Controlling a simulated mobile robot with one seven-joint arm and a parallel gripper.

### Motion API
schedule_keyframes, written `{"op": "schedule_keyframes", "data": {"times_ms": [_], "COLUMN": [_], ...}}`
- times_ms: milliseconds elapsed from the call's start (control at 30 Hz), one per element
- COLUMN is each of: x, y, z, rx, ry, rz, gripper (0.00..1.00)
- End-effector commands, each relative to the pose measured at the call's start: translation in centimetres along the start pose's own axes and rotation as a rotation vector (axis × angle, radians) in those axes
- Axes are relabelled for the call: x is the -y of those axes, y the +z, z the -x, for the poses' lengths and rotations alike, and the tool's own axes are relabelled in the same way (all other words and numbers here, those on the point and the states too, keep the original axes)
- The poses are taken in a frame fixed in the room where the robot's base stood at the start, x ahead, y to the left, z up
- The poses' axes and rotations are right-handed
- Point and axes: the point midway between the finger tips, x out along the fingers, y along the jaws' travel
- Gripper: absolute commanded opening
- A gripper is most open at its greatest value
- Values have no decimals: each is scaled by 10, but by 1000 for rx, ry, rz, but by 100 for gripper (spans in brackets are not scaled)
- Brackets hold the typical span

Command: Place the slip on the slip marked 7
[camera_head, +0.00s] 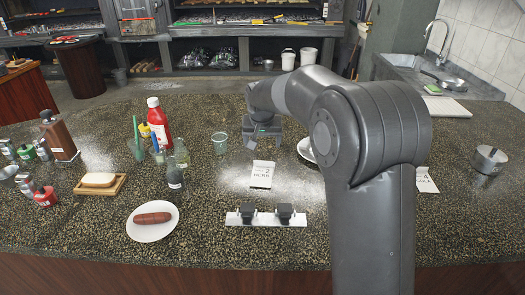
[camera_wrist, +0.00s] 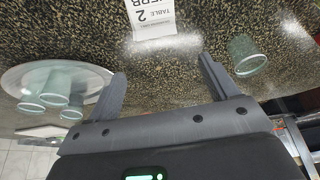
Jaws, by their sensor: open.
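I cannot make out a 7 on any slip. My gripper (camera_head: 263,138) is just beyond the slip marked 2, apart from it. In the wrist view its two fingers (camera_wrist: 163,85) are spread with nothing between them.
A glass (camera_head: 220,142) stands left of my gripper. A white plate (camera_wrist: 22,76) holds several glasses. A metal strip with two black blocks (camera_head: 266,218) lies at the front, beside a sausage plate (camera_head: 135,232). A red bottle (camera_head: 158,122) stands left; a pot (camera_head: 489,160) stands right.

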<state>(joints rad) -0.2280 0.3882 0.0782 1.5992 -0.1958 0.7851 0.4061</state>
Motion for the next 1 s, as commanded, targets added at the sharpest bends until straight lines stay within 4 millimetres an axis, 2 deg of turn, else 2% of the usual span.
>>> {"op": "schedule_keyframes", "data": {"times_ms": [100,200,467,567,667,767,1000], "x": [0,0,-1,-8,-24,-46,-94], "y": [0,0,1,6,20,42,114], "z": [21,31,41,51,73,103,162], "rx": [-2,0,1,-4,-11,-21,-42], "ry": [-1,0,0,2,5,9,15], "rz": [1,1,0,-1,-1,1,1], "gripper": [79,79,79,79,79,79,79]}}
